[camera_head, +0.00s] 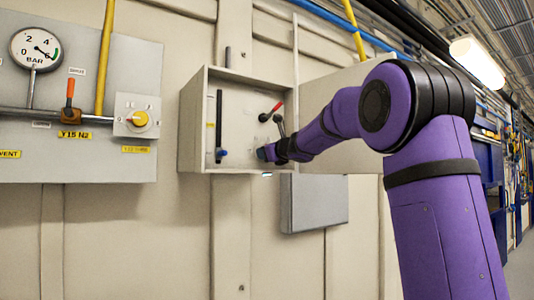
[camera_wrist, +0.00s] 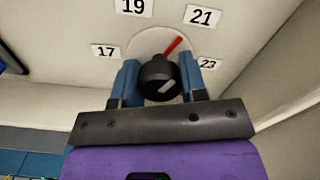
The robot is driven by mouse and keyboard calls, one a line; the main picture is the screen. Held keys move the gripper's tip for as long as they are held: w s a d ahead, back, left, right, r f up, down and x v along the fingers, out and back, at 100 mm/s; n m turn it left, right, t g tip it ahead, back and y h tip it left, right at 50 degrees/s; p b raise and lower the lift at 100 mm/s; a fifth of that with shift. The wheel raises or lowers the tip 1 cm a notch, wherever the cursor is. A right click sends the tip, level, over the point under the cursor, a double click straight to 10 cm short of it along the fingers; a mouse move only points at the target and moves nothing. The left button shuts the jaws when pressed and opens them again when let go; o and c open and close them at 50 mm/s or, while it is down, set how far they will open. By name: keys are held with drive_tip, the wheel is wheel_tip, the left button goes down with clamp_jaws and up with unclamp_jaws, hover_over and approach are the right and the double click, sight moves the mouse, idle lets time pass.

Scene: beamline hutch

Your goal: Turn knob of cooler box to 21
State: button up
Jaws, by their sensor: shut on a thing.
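The black knob (camera_wrist: 157,76) is in the middle of the wrist view, in front of a pale round dial (camera_wrist: 143,42). Its red pointer (camera_wrist: 175,46) slants up and right, toward the 21 label (camera_wrist: 201,17). The 19 label (camera_wrist: 133,7), 17 label (camera_wrist: 105,51) and 23 label (camera_wrist: 209,63) stand around the dial. My gripper (camera_wrist: 160,74) has one blue finger on each side of the knob and is shut on it. In the head view, my gripper (camera_head: 267,153) is at the lower front of the open wall box (camera_head: 195,122); I cannot make out the knob there.
Inside the wall box are a red-handled lever (camera_head: 273,110) and a dark upright bar (camera_head: 219,118). A grey box (camera_head: 315,203) is fixed below right. At left, a panel carries a pressure gauge (camera_head: 36,48) and a yellow knob (camera_head: 139,119).

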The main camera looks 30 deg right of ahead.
drive_tip(key=shift+f+m, duration=0.2)
drive_tip(key=shift+m, duration=0.3)
drive_tip(key=o, duration=0.9)
drive_tip(key=shift+r, duration=0.1)
drive_tip(key=shift+s, duration=0.15)
drive_tip(key=s, duration=1)
drive_tip(key=shift+s+d, duration=0.2)
drive_tip(key=shift+s, duration=0.1)
